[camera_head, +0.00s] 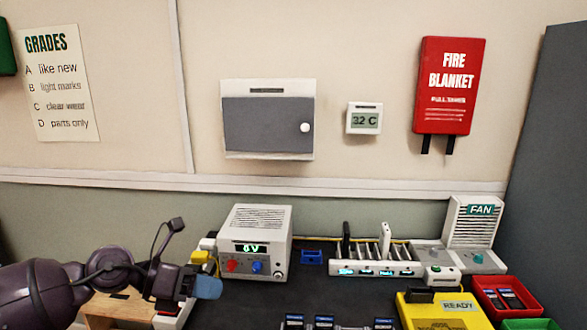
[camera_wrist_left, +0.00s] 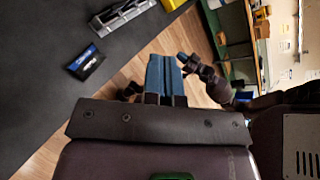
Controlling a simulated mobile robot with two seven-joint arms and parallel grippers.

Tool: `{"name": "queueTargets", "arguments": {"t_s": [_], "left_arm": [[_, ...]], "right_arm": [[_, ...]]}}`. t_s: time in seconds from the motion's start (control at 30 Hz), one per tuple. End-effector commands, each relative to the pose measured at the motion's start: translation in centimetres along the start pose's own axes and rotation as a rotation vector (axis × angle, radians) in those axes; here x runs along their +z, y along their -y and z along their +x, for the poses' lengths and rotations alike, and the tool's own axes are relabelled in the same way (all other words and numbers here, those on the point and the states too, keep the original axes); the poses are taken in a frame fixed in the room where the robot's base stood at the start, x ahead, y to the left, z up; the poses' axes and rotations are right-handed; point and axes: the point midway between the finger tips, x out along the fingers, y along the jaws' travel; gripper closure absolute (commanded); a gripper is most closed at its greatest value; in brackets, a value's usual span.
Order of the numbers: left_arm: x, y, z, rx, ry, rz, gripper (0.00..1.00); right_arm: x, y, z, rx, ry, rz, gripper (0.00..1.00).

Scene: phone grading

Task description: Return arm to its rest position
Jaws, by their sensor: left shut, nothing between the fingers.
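My left arm comes in from the left in the head view. Its gripper (camera_head: 207,288) has blue fingertips and is over the left end of the dark bench (camera_head: 265,300), in front of and left of the power supply. In the left wrist view the blue fingers (camera_wrist_left: 163,75) are together with nothing held between them. Below them is wooden floor beside the bench edge.
The power supply (camera_head: 256,240) and a charging rack (camera_head: 375,265) stand along the back. A yellow READY tray (camera_head: 472,318), a red bin (camera_head: 528,305) and a fan (camera_head: 472,225) are at right. Phones lie at the front; one shows (camera_wrist_left: 87,62) in the wrist view.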

Motion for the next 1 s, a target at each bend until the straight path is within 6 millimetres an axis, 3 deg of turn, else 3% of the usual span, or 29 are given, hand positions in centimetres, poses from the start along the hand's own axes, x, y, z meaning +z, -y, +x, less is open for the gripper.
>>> {"name": "queueTargets", "arguments": {"t_s": [0.1,0.2,0.33,0.43,0.57,0.7,0.83,1.0], "left_arm": [[1.8,1.7,1.1,-0.147,0.244,-0.261,1.00],[2.8,1.6,1.1,-0.247,0.440,-0.517,1.00],[2.2,-0.6,0.4,-0.338,0.677,-0.887,1.00],[0.3,-3.0,-0.3,-0.376,0.829,-1.162,1.00],[-3.9,-6.3,-1.0,-0.395,0.993,-1.497,1.00],[-9.8,-9.0,-1.5,-0.395,1.137,-1.821,1.00],[-16.1,-10.5,-1.9,-0.387,1.253,-2.080,1.00],[-24.1,-10.7,-2.6,-0.395,1.387,-2.331,1.00]], "right_arm": [[0.6,-0.1,-0.1,0.001,0.012,-0.003,1.00],[1.0,-0.1,-0.3,0.002,0.019,-0.002,1.00],[1.4,-0.1,-0.5,0.003,0.025,0.000,1.00],[1.4,-0.1,-0.5,0.003,0.025,0.003,1.00],[1.4,0.1,-0.4,0.004,0.024,0.012,1.00],[1.3,0.3,-0.2,0.004,0.022,0.018,1.00],[1.4,0.3,-0.2,0.004,0.023,0.017,1.00],[1.6,0.2,-0.2,0.003,0.027,0.014,1.00]]}}
